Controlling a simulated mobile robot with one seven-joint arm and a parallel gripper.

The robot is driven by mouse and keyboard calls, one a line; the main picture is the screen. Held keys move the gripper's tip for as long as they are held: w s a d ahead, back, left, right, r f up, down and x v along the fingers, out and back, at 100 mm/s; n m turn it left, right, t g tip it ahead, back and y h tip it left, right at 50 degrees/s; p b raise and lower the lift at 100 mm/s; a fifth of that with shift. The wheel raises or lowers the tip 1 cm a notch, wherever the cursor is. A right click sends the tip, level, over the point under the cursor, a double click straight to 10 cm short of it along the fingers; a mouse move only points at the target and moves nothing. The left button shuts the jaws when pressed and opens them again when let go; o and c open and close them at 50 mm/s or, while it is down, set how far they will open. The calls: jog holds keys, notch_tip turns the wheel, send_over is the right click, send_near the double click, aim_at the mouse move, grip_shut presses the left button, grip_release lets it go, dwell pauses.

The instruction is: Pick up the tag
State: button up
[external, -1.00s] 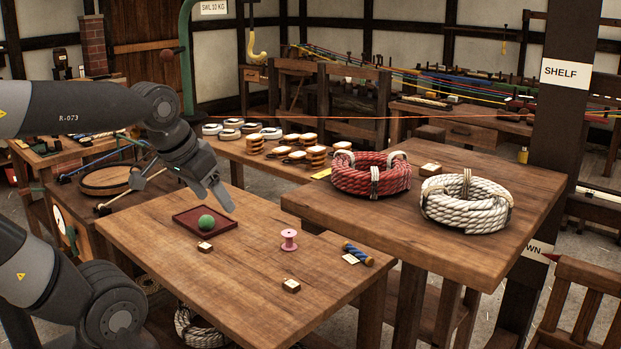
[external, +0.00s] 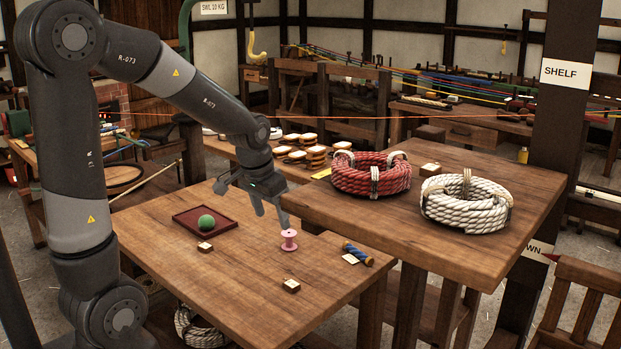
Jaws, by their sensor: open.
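A small pale tag (external: 350,259) lies on the front wooden table (external: 225,290), right beside a blue rope roll (external: 358,254) with tan ends. My gripper (external: 272,216) points down over the table, left of and above the tag and apart from it. Its fingers are spread and nothing is between them. The right fingertip is close to a pink spool (external: 289,242); I cannot tell whether they touch.
A dark red tray (external: 190,232) holds a green ball (external: 206,222). Small labelled wooden blocks stand at front left (external: 205,247) and front (external: 291,286). The table on the right bears a red rope coil (external: 370,178) and a white rope coil (external: 466,210).

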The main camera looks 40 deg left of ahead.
jog(key=w+a+f+g, duration=0.15)
jog(key=w+f, duration=0.45)
jog(key=f, duration=0.6)
send_over(291, 283)
jog(key=f, duration=0.4)
jog(key=shift+s+a+f, duration=0.2)
jog(key=shift+s+f, duration=0.05)
jog(key=shift+f, duration=0.15)
notch_tip(291, 283, down, 4)
jog(key=shift+s+d+f, duration=0.1)
jog(key=shift+d, duration=0.05)
jog(key=shift+f, duration=0.5)
jog(key=c, duration=1)
jog(key=shift+r, duration=0.1)
jog(key=shift+c, duration=0.2)
